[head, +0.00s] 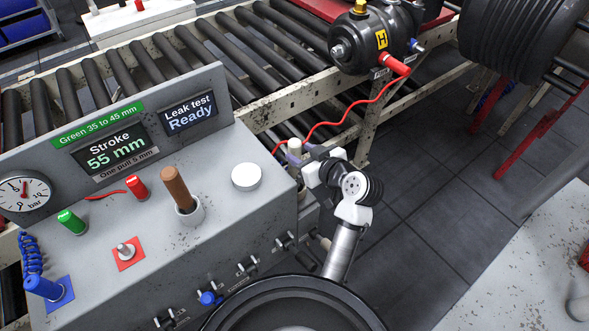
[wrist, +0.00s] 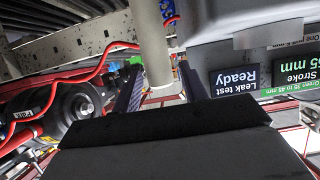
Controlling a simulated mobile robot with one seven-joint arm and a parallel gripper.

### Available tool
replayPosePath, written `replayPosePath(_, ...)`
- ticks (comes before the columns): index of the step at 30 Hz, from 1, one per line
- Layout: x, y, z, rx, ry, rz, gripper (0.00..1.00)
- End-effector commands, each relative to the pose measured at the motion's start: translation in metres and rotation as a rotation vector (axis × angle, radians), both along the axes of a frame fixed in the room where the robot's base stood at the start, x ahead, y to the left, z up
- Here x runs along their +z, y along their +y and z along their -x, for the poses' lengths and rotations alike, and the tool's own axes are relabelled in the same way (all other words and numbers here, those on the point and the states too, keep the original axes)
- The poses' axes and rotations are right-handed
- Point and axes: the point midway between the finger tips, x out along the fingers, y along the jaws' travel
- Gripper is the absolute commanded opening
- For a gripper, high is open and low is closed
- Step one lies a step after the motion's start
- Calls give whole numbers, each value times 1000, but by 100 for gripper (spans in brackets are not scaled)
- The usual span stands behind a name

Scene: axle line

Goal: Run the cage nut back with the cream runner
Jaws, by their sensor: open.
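A cream cylinder, which looks like the cream runner (head: 295,146), stands upright beside the right end of the grey console. In the wrist view the cream runner (wrist: 151,45) shows between my two fingers. My gripper (head: 293,155) is open at it, one finger on each side; I cannot tell whether they touch it. The black brake chamber (head: 378,38) lies on the line at the top, with a metal nut or stud end, possibly the cage nut (head: 338,50), at its left end. The chamber also shows at the left of the wrist view (wrist: 80,105).
A red hose (head: 345,122) loops behind my gripper. The roller line (head: 210,50) runs behind.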

Motion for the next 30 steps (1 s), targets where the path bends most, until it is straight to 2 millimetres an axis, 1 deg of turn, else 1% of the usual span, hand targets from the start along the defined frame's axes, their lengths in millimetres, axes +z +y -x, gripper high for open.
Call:
replayPosePath(7,-7,10,-14,0,2,-1,43)
replayPosePath(12,-20,22,-34,2,2,-1,43)
replayPosePath(15,-25,28,-42,1,1,0,43)
replayPosePath(18,-28,30,-45,0,1,1,43)
replayPosePath(24,-29,30,-46,-1,-1,1,43)
replayPosePath(30,-28,30,-45,-1,0,0,17)
